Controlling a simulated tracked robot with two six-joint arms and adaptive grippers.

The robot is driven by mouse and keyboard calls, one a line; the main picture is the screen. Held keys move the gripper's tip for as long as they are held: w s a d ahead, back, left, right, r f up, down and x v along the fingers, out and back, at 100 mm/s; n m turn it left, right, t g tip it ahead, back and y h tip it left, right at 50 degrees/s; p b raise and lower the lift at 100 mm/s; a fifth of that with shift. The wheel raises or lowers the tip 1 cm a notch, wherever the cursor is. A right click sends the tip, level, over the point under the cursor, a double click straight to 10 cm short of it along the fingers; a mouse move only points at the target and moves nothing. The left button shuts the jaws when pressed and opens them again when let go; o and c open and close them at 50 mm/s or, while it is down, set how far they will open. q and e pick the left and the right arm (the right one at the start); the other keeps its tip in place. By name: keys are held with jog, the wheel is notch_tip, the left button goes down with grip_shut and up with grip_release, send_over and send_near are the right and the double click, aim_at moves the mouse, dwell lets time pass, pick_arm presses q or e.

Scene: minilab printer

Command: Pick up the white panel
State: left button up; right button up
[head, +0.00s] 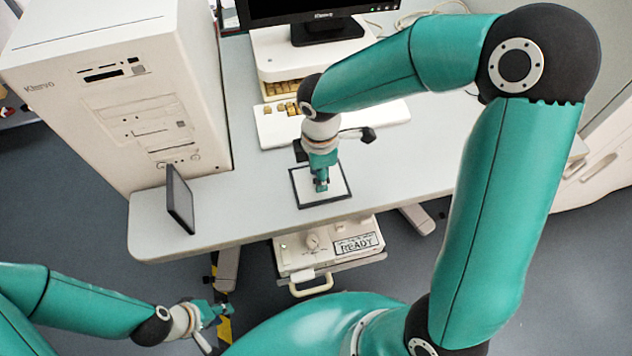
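The white panel (338,176), a white rectangle with a dark border, lies near the front edge of the desk. My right gripper (321,187) points down over the middle of the panel and hides part of it. Its fingertips look at or just above the panel's surface; I cannot tell whether they touch it or are closed. My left gripper (226,309) is low in front of the desk, well away from the panel. Its fingers are too small to judge, and I see nothing held in it.
A dark thin panel (180,198) stands upright at the desk's left, before a large white computer tower (120,100). A keyboard (268,128) and a monitor (322,30) are behind the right gripper. A drawer unit (300,258) marked READY sits below. The desk's right (425,150) is clear.

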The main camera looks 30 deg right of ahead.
grip_shut()
jog(key=shift+r, duration=0.1)
dwell(0.3)
